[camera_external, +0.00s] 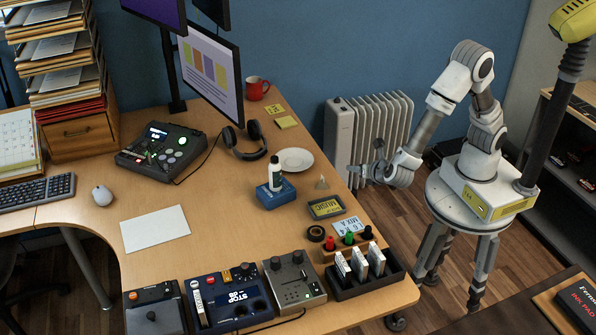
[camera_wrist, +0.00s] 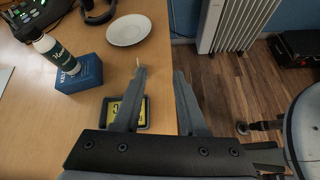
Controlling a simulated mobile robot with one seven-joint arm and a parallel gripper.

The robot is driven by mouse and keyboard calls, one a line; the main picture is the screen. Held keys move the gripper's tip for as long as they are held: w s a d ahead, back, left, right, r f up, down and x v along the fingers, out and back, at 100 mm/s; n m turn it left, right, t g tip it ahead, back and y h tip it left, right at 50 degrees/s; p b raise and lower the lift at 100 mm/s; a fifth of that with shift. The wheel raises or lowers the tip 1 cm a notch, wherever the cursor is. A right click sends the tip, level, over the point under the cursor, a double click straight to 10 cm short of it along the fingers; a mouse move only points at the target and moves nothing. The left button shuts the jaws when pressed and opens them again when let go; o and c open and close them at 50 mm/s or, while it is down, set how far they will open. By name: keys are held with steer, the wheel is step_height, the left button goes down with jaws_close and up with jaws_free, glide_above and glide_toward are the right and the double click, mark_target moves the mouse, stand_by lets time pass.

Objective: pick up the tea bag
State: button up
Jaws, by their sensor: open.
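The tea bag (camera_external: 322,183) is a small pale pyramid standing on the desk near its right edge, between the white plate and the yellow-labelled tray. In the wrist view only a small light tip (camera_wrist: 138,63), which seems to be the tea bag's, shows at the left finger's end; that finger hides the rest. My gripper (camera_external: 358,174) is to the right of the tea bag, near the desk edge. In the wrist view my gripper (camera_wrist: 160,72) is open, with nothing between its fingers.
The white plate (camera_external: 296,160) lies behind the tea bag. A blue box (camera_external: 276,196) with a bottle (camera_external: 275,174) on it stands to the left. A tray with a yellow label (camera_external: 326,207) is in front. A radiator (camera_external: 370,130) stands beyond the desk.

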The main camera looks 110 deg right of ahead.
steer(key=w+f+n, duration=0.1)
steer(key=f, duration=0.1)
steer(key=w+f+n+t+h+b, duration=0.1)
steer(key=f, duration=0.1)
steer(key=w+f+n, duration=0.1)
steer(key=f, duration=0.1)
steer(key=shift+w+a+n+h, duration=0.2)
steer(key=shift+n+h, duration=0.1)
steer(key=shift+n, duration=0.1)
steer(key=b, duration=0.3)
glide_toward(318, 182)
steer(key=d, duration=0.4)
steer(key=shift+s+d+r, duration=0.1)
steer(key=shift+d+r, duration=0.1)
steer(key=shift+r, duration=0.15)
steer(key=shift+t, duration=0.3)
steer(key=x, duration=0.1)
steer(key=b+x, duration=0.1)
steer(key=x, duration=0.2)
steer(key=shift+w+d+f, duration=0.1)
steer(key=shift+w+f, duration=0.1)
steer(key=shift+w, duration=0.1)
steer(key=shift+w+d+f, duration=0.1)
steer(key=shift+d, duration=0.35)
steer(key=shift+c, duration=0.3)
jaws_close()
